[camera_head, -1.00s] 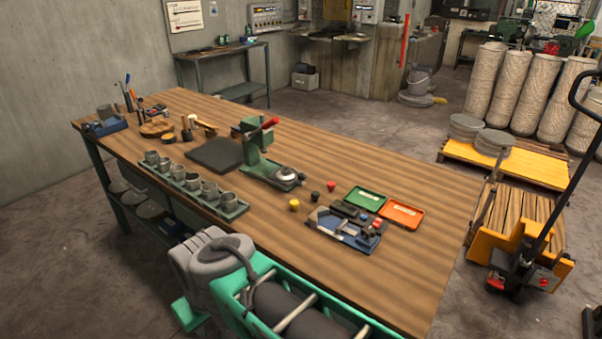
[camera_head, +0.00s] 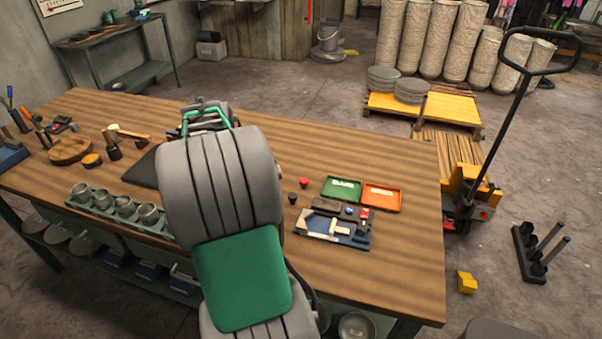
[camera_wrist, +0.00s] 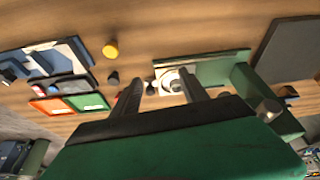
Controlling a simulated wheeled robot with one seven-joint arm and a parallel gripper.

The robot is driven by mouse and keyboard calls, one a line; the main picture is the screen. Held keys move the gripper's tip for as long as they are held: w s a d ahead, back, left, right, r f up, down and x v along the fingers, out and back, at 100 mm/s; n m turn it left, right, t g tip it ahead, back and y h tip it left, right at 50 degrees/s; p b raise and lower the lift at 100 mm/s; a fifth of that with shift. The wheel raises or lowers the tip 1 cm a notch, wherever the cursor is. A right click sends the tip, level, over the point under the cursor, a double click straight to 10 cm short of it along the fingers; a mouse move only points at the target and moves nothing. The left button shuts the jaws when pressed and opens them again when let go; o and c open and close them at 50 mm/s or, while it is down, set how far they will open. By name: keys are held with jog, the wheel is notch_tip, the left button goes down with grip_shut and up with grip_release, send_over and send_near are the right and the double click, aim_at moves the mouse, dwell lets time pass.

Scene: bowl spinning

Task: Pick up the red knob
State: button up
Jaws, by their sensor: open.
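The red knob (camera_head: 304,183) stands on the wooden table just left of the green tray in the head view. A black knob (camera_head: 292,198) is close to it, slightly nearer. In the wrist view, a small red patch beside my left finger appears to be this knob, mostly covered. The black knob (camera_wrist: 112,79) and a yellow knob (camera_wrist: 110,49) show left of the fingers there. My gripper (camera_wrist: 160,78) is open, with nothing visible between its fingers, over the table beside a green press base (camera_wrist: 215,68). My arm hides the gripper's fingers in the head view.
A green tray (camera_head: 342,188) and an orange tray (camera_head: 382,197) lie right of the knobs. A blue tray with parts (camera_head: 350,237) is in front. A rack of metal cups (camera_head: 118,205) lies left of my arm. The table's right end is clear.

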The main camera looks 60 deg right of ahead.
aim_at(304, 180)
jog(key=s+d+f+m+g+p, duration=0.15)
jog(key=s+d+m, duration=0.35)
jog(key=s+d, duration=0.65)
jog(key=shift+h, duration=0.3)
jog(key=x, duration=0.3)
jog(key=w+d+p+x, duration=0.1)
jog(key=x, duration=0.2)
jog(key=p+x, duration=0.1)
jog(key=x, duration=0.2)
jog(key=shift+w+d+r, duration=0.25)
grip_shut()
